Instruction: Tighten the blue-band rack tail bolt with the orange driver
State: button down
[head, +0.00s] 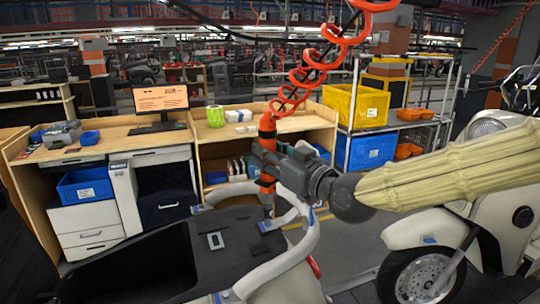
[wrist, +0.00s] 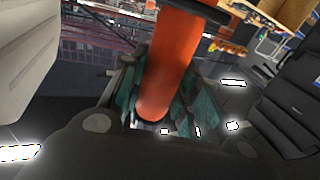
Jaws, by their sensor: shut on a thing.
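The orange driver (head: 267,128) hangs upright under a red coiled hose, and it also fills the middle of the wrist view (wrist: 175,62). My gripper (head: 266,165) is shut around its body; teal finger pads show on both sides in the wrist view. The driver's lower end reaches down near the pale tubular rack (head: 298,238) at the scooter's tail; I cannot tell whether it touches. Blue bands (head: 268,225) show on the rack tubes. The tail bolt cannot be made out, and the driver's tip is hard to see.
A dark scooter seat and body (head: 205,255) fill the lower front. A cream scooter with a front wheel (head: 420,275) stands at right, below my arm. Wooden workbenches (head: 110,140) with a monitor stand behind. A yellow crate (head: 356,104) and blue bin (head: 372,150) sit on a shelf.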

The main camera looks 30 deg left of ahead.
aim_at(274, 138)
jog(key=shift+f+b, duration=0.85)
jog(key=shift+f, duration=0.15)
dwell(1.4)
jog(key=shift+f+b, duration=0.3)
jog(key=shift+b, duration=0.5)
dwell(0.6)
jog(key=shift+r, duration=0.9)
dwell(1.5)
jog(key=shift+r+p, duration=1.3)
jog(key=shift+r, duration=1.35)
